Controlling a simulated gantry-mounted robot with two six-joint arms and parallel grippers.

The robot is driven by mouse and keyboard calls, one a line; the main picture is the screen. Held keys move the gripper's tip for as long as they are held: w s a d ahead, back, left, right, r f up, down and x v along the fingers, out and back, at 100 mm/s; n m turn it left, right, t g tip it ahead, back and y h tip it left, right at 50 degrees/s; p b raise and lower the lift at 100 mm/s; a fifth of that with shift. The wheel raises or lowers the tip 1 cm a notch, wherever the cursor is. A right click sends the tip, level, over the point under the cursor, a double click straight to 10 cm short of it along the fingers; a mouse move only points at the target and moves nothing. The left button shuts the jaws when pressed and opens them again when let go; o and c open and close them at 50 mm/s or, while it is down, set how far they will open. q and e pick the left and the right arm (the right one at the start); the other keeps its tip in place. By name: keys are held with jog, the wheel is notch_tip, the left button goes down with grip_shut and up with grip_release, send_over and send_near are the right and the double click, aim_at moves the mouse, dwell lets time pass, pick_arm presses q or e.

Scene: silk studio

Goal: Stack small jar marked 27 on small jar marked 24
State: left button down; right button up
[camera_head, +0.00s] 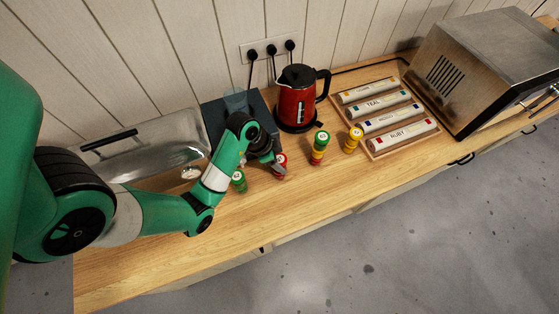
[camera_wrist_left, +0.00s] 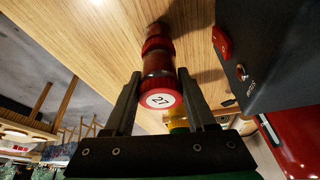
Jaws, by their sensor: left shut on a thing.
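The small jar marked 27 (camera_wrist_left: 160,99) has a red cap with a white label. My left gripper (camera_wrist_left: 157,88) is shut on it, one finger on each side. It also shows as a red cap in the head view (camera_head: 281,159), beside my left gripper (camera_head: 272,158). Another red jar (camera_wrist_left: 157,45) shows in line beneath it, over the wooden counter. Whether the two touch is not clear. I cannot read 24 on any jar; the lower red jar's label is hidden. My right gripper is not in view.
A green jar (camera_head: 239,180) is close on the left. The red kettle (camera_head: 297,96) and label tray (camera_head: 404,153) are behind and right. The counter's front strip is clear.

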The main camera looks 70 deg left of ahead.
pick_arm(q)
jog(key=shift+f+b, duration=0.4)
jog(key=shift+f, duration=0.1)
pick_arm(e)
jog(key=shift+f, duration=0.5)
pick_arm(q)
jog(key=shift+c, duration=0.7)
grip_release()
